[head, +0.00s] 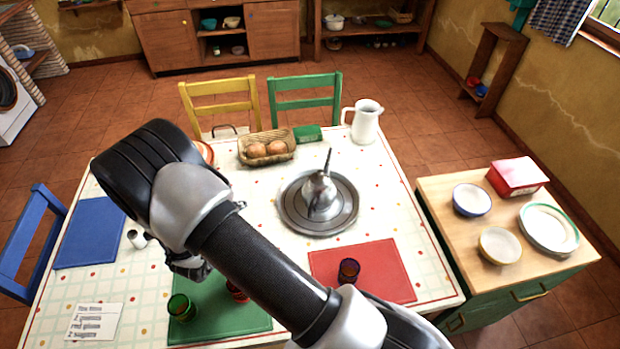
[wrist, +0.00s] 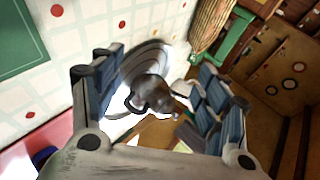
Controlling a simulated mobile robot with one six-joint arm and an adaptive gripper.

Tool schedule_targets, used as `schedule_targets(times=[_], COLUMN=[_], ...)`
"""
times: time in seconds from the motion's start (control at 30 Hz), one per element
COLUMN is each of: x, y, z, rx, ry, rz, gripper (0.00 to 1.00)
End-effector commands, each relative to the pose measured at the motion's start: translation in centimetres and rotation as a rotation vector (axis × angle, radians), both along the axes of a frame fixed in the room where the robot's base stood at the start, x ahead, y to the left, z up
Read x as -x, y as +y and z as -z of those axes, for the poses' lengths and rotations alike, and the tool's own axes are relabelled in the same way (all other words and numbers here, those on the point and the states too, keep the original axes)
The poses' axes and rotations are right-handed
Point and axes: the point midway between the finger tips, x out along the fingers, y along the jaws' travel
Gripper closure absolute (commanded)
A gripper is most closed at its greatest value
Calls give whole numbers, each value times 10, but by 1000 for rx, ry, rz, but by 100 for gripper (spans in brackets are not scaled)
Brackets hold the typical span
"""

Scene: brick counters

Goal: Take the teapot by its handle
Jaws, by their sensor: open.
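The silver teapot (head: 319,196) stands on a round grey metal tray (head: 290,221) near the middle of the table. A thin dark part of it points up in the head view. In the wrist view the teapot (wrist: 154,93) shows between my fingers but farther off, with its looped handle (wrist: 131,103) toward the left finger. My gripper (wrist: 160,72) is open and empty, and it is not touching the teapot. In the head view my gripper (head: 188,266) is mostly hidden below my arm, over the table left of the tray, near the green mat (head: 220,325).
A green glass (head: 181,307) and a red glass (head: 237,291) stand close to my gripper. A dark glass (head: 348,270) stands on the red mat (head: 385,265). A bread basket (head: 267,147) and white jug (head: 365,121) stand behind the tray. The blue mat (head: 90,233) is empty.

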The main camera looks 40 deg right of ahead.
Motion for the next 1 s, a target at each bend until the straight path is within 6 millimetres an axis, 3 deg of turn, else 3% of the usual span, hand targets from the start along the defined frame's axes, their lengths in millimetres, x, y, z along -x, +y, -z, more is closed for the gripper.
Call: schedule_targets(times=[0.1, 0.2, 0.4, 1.0], x=[41, 69, 96, 60], y=[-29, -46, -64, -165], z=[22, 29, 32, 62], rx=[129, 223, 323, 329], ry=[-48, -98, -150, -155], rz=[149, 233, 300, 308], gripper=[32, 32, 32, 32])
